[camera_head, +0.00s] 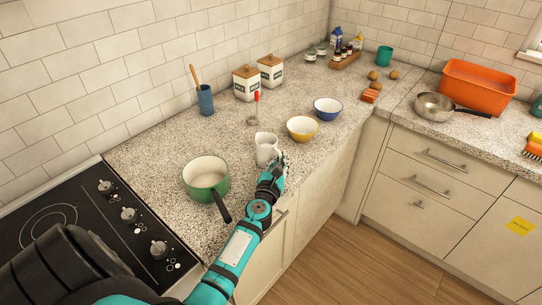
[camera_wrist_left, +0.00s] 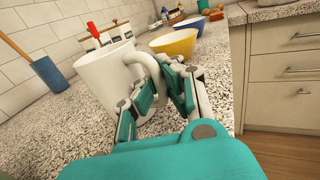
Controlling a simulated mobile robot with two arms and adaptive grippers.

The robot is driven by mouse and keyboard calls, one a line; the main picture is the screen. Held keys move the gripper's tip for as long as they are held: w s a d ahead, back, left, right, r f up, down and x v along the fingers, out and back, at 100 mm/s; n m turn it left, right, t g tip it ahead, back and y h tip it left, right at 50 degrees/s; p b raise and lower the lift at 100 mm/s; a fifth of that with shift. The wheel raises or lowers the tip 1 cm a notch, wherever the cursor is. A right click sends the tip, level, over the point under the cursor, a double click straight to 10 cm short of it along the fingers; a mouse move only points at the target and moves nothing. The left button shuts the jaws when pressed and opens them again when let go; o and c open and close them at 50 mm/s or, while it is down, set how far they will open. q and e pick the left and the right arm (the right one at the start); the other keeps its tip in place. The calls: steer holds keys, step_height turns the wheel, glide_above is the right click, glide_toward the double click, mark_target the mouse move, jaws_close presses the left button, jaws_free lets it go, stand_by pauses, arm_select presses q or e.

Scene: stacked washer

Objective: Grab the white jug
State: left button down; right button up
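The white jug (camera_head: 265,148) stands upright on the speckled counter, near its front edge. My left gripper (camera_head: 273,170) is at the jug's near side. In the left wrist view, the jug (camera_wrist_left: 103,80) fills the left middle, its handle turned toward me. My left gripper's fingers (camera_wrist_left: 160,88) are drawn together with the handle between them, and the pads appear to touch it. The jug's base is partly hidden behind a finger. My right gripper is not in view.
A green pot (camera_head: 206,174) with a dark handle stands left of the jug, near the hob (camera_head: 110,215). A yellow bowl (camera_head: 302,128) and a blue bowl (camera_head: 328,108) stand to the right. A red-handled utensil (camera_head: 256,100) and two canisters (camera_head: 247,84) are behind.

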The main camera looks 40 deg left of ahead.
arm_select(q)
steer(key=shift+r+p, duration=0.95)
steer(key=shift+r, duration=0.1)
steer(key=shift+r+p, duration=0.7)
steer(key=shift+r, duration=0.05)
steer(key=shift+s+d, duration=0.1)
steer(key=d+r+v, duration=0.1)
steer(key=v, duration=1.4)
steer(key=shift+d+r, duration=0.25)
